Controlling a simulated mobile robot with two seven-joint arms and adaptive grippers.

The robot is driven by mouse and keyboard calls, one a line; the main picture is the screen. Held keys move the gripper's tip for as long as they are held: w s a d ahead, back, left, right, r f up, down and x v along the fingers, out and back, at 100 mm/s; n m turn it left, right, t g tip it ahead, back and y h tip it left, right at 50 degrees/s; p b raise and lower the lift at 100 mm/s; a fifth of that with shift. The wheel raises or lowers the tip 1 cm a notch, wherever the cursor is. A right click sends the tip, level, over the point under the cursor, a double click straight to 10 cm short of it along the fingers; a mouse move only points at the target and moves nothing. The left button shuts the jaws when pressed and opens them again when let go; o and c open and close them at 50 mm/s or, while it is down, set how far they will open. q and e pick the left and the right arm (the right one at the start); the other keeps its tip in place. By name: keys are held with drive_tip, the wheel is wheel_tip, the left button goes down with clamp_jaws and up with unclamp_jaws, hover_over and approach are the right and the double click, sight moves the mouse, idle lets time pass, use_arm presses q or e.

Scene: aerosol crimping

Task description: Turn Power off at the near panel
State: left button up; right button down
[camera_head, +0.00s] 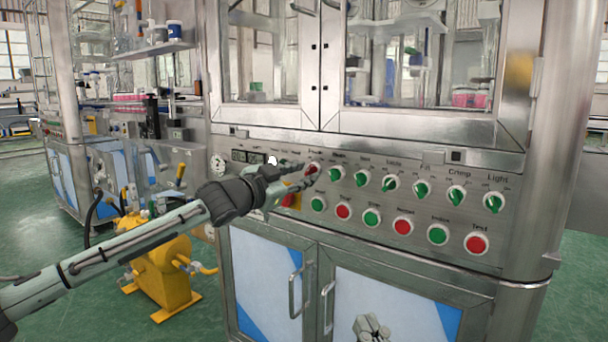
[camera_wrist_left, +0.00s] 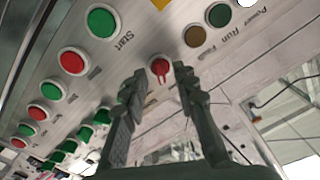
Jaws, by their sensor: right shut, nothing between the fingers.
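The near panel (camera_head: 265,178) runs along the front of the steel machine. Its red Power knob (camera_head: 312,168) is at the left end of the upper row of knobs. My left gripper (camera_head: 301,175) is at this knob with its fingers spread. In the left wrist view the red knob (camera_wrist_left: 160,68) lies between the two fingertips of my left gripper (camera_wrist_left: 158,73), with a gap visible on each side. Whether the fingertips reach past the knob's face I cannot tell. My right gripper (camera_head: 371,328) is at the bottom edge, shut and empty, in front of the cabinet doors.
Several green knobs (camera_head: 422,189) continue right of the red one. Below is a row of green and red buttons (camera_head: 403,227). A yellow-backed emergency stop (camera_head: 290,200) sits just below my left gripper. Glass doors (camera_head: 410,60) are above and door handles (camera_head: 327,308) below.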

use_arm(q)
drive_tip(key=shift+w+d, duration=0.25)
drive_tip(key=shift+w, duration=0.15)
drive_tip(key=shift+c, duration=0.5)
clamp_jaws()
